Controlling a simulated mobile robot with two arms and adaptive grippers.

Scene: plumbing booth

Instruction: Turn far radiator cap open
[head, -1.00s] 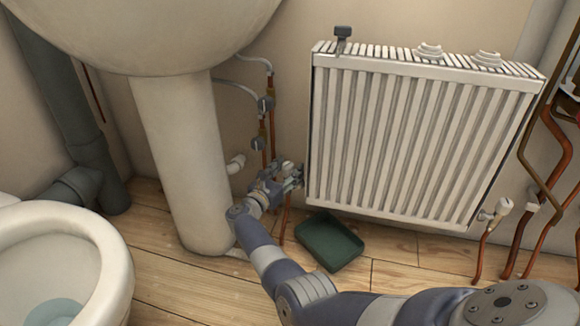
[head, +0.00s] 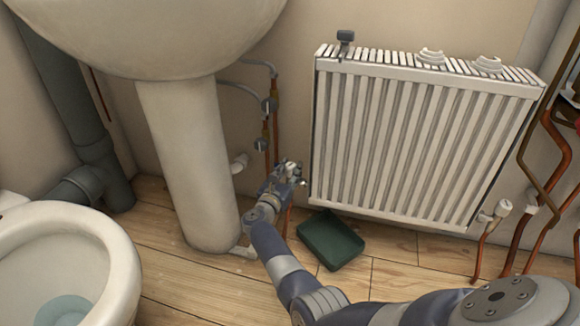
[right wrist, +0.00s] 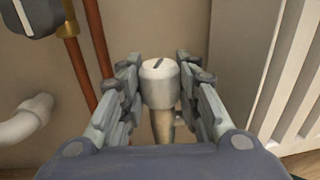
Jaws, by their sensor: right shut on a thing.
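The far radiator cap (right wrist: 160,82) is a pale round knob with a dark slanted mark on its top. It sits on a brass-coloured valve stem at the radiator's lower left corner. My right gripper (right wrist: 159,88) has its fingers on both sides of the cap and is shut on it. In the head view the right gripper (head: 291,172) is low, just left of the radiator (head: 400,145), and its fingers hide much of the cap. My left gripper is not in view.
A green tray (head: 331,240) lies on the floor below the radiator. A basin pedestal (head: 187,165) and a toilet (head: 65,245) stand to the left. Copper pipes (head: 275,140) run behind the gripper. Another white valve cap (head: 504,207) is at the radiator's lower right.

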